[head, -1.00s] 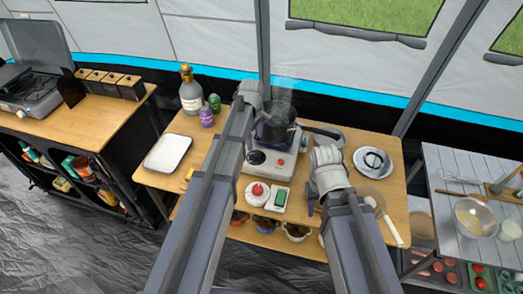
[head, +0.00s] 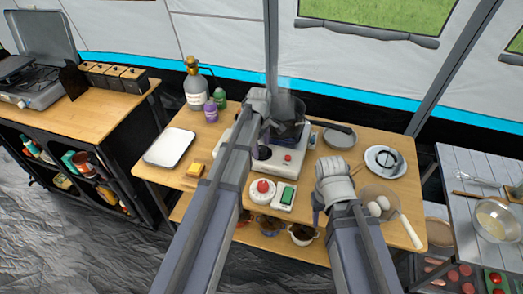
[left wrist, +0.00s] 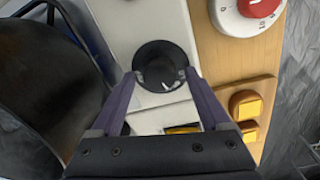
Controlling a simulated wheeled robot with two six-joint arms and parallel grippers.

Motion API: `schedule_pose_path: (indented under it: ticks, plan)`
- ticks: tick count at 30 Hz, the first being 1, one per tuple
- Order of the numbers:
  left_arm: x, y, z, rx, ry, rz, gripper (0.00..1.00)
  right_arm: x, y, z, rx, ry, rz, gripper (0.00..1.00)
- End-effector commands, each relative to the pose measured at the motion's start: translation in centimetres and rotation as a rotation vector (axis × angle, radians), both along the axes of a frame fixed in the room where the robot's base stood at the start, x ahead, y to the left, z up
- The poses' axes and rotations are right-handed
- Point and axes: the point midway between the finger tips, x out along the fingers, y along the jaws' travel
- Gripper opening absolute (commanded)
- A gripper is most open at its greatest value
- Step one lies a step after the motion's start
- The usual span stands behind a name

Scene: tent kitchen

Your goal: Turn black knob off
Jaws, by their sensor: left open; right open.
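The black knob (left wrist: 160,66) is on the front of the white and grey stove. In the left wrist view it sits between the fingertips of my left gripper (left wrist: 160,78), with a white pointer mark near its lower edge. The fingers stand on either side of it; whether they touch it I cannot tell. In the head view the knob (head: 263,153) shows beside my left arm, which hides much of the stove (head: 290,150). My right gripper (head: 318,205) is open and empty, over the table right of the stove, its fingers partly hidden.
A dark pot (head: 290,112) sits on the stove, with steam above it. A red-topped timer (head: 263,188) and a green-faced device (head: 286,197) stand in front.

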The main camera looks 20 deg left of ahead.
Motion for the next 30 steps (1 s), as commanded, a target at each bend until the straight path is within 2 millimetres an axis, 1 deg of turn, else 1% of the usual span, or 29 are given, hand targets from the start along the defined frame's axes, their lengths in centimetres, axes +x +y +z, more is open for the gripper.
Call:
schedule_pose_path:
  ticks: [6, 27, 30]
  plan:
    - [0.0, -0.01, 0.07, 0.0, 0.0, 0.0, 0.79, 0.0, 0.0, 0.07, 0.0, 0.0, 0.0, 0.46]
    - [0.0, -0.01, 0.06, 0.0, 0.0, 0.0, 0.0, 0.0, 0.01, 0.06, 0.0, 0.0, 0.0, 0.46]
    - [0.0, -0.01, 0.06, 0.0, 0.0, -0.001, 0.0, 0.0, 0.0, 0.06, 0.0, 0.0, 0.0, 0.46]
